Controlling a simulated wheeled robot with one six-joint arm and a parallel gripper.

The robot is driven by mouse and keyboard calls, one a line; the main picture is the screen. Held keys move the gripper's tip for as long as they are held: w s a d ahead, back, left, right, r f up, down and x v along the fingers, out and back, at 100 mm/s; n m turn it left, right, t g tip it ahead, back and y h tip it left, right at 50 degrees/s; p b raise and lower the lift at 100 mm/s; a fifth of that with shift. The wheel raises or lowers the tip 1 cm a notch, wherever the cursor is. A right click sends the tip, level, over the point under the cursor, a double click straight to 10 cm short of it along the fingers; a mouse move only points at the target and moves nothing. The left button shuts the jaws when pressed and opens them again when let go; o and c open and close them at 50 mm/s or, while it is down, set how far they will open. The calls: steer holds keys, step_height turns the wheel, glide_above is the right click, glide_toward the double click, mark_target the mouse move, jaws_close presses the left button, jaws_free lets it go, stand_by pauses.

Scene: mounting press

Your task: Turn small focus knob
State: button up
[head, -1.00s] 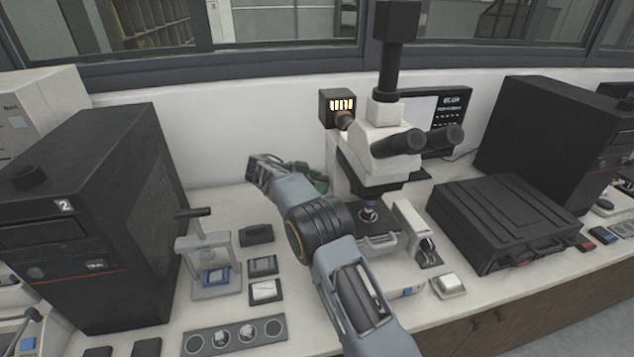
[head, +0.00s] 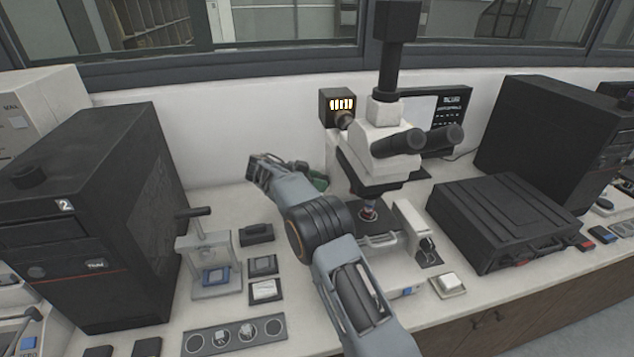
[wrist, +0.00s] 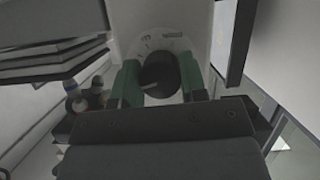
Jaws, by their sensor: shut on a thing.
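The white microscope (head: 392,137) with black eyepieces stands at the centre of the bench. In the wrist view, a round black focus knob (wrist: 160,75) sits on a pale dial with markings on the microscope's side. My gripper (wrist: 158,82) has a green-padded finger on each side of the knob and is shut on it. A pale pointer-like mark shows on the knob's left part. In the head view, my arm crosses in front of the microscope's left side and hides the knob. Only a bit of green at my gripper (head: 318,180) shows behind the arm.
A lit lamp box (head: 340,105) is at the microscope's upper left. A small hand press (head: 207,258) and small sample blocks stand left of my arm. A black case (head: 500,222) lies to the right. Coloured objective lenses (wrist: 75,100) are close to my gripper's left side.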

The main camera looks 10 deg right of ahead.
steer(key=n+g+p, duration=0.1)
steer(key=n+p, duration=0.1)
steer(key=shift+r+n+g+p, duration=0.15)
steer(key=shift+n+g+p, duration=0.15)
steer(key=shift+g+p, duration=0.1)
steer(key=shift+n+g+h+p, duration=0.3)
steer(key=shift+n+g+p, duration=0.5)
steer(key=shift+n+p, duration=0.35)
steer(key=shift+n, duration=0.25)
steer(key=o, duration=0.9)
